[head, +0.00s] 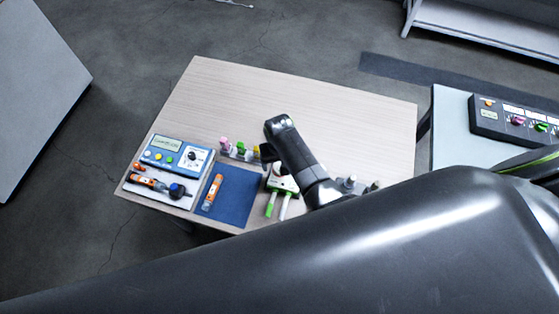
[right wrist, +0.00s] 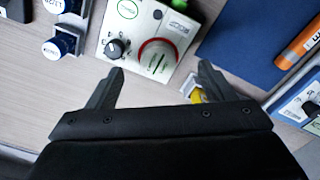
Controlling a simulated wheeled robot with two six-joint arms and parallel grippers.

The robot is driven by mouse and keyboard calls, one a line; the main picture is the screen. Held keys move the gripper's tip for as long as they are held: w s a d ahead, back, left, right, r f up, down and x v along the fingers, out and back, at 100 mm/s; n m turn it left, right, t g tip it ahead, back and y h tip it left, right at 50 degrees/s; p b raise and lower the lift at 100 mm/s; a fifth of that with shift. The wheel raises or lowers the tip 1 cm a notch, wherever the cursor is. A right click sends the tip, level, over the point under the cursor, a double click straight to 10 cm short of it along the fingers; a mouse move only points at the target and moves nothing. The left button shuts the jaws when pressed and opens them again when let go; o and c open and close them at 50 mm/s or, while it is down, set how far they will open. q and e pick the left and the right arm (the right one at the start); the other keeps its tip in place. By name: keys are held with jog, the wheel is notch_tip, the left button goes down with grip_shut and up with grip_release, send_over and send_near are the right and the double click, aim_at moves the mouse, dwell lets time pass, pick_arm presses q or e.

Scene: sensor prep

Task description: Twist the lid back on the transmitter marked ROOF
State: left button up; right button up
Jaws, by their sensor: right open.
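A white transmitter box (right wrist: 140,20) is at the top centre of the right wrist view. It has a black knob (right wrist: 115,47), a round red-rimmed part (right wrist: 157,57), and a small label that seems to read ROOF upside down. I cannot tell whether the round part is a seated lid. In the head view the box (head: 287,184) is partly hidden by my right arm. My right gripper (right wrist: 161,67) is open and empty, its fingertips either side of the round part. In the head view the gripper (head: 267,153) is mostly hidden. My left gripper is not in view.
A blue mat (head: 235,203) holds an orange tube (head: 213,190). A blue panel (head: 175,157) and a tray with tools stand left. Small coloured-top items (head: 240,150) stand behind; blue-capped ones (right wrist: 57,46) flank the box. The table's far part (head: 330,110) is clear.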

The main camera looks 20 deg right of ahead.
jog(key=shift+r+p, duration=0.45)
jog(key=shift+r, duration=1.9)
